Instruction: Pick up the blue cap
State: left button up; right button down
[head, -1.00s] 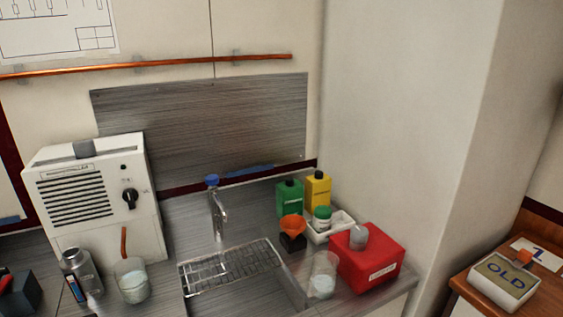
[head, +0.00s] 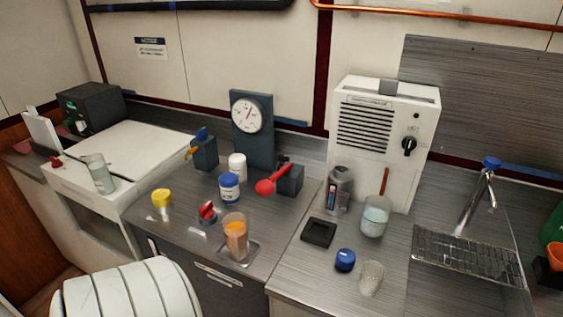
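A small round blue cap (head: 345,260) lies on the grey counter at the lower middle of the head view. It is apart from the dark square tray (head: 319,232) to its upper left and the clear glass (head: 371,278) to its lower right. Neither of my grippers is in view.
A grey bottle (head: 339,190) and a beaker (head: 375,216) stand behind the cap, before a white box unit (head: 383,140). A beaker of orange liquid (head: 236,238) stands left. The sink grid (head: 468,258) and tap (head: 477,195) are right.

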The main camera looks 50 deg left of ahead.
aim_at(346, 259)
jog(key=k+j+u, duration=0.1)
jog(key=u, duration=0.9)
